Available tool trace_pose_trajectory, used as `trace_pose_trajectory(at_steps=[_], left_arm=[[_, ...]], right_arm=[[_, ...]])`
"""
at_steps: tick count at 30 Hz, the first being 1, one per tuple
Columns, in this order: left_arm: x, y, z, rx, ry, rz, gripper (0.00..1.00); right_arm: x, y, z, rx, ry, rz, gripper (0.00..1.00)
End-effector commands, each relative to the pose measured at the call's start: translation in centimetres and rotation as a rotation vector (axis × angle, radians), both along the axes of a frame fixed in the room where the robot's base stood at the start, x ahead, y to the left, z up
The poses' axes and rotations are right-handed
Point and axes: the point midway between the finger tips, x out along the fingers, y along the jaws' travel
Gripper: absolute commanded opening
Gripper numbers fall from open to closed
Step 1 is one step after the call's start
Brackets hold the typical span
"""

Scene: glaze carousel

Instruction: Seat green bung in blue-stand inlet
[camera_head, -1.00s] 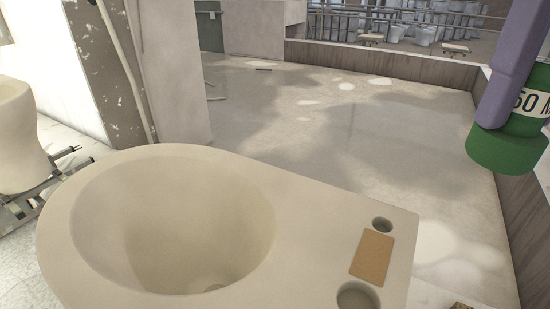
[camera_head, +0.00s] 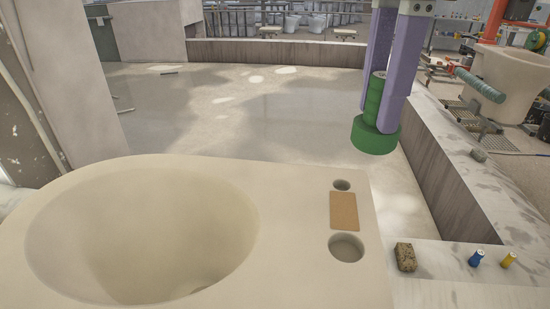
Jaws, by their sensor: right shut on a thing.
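The green bung (camera_head: 374,138), with a wide round lower end and a narrower upper body, hangs upright in the air at the upper right of centre. My right gripper (camera_head: 381,103) has purple fingers and is shut on its upper body. A cream ceramic bowl casting (camera_head: 290,215) fills the lower left, with a small round hole (camera_head: 342,186) and a larger round hole (camera_head: 346,247) in its flat deck. The bung is above and beyond the deck, apart from it. The stand under the casting is hidden, so its colour cannot be told. My left gripper is not in view.
A tan rectangular pad (camera_head: 343,211) lies between the holes. On the grey ledge (camera_head: 440,285) at right are a speckled sponge-like block (camera_head: 405,257), a small blue item (camera_head: 476,258) and a small yellow item (camera_head: 508,260). Another casting (camera_head: 510,80) stands at upper right.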

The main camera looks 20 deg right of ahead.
Motion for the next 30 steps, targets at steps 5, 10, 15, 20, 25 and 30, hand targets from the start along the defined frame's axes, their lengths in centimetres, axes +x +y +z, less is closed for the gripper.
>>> trace_pose_trajectory(at_steps=[5, 10, 15, 20, 25, 30], left_arm=[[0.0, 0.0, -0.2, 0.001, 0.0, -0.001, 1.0], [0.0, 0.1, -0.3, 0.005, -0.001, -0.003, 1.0], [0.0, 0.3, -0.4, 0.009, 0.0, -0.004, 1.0], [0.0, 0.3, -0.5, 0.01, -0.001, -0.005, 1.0], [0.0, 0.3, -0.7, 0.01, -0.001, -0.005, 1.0], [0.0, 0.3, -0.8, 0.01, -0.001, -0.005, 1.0]], right_arm=[[-0.2, -0.1, -5.2, -0.003, 0.009, -0.001, 0.0], [-0.2, 0.0, -10.1, -0.002, 0.007, 0.0, 0.0], [-0.1, 0.0, -13.3, -0.002, 0.002, 0.0, 0.0], [-0.1, 0.0, -14.6, -0.001, 0.002, 0.0, 0.0], [-0.2, 0.0, -17.4, -0.001, 0.004, -0.001, 0.0], [-0.1, 0.0, -18.5, -0.002, 0.0, 0.001, 0.0]])
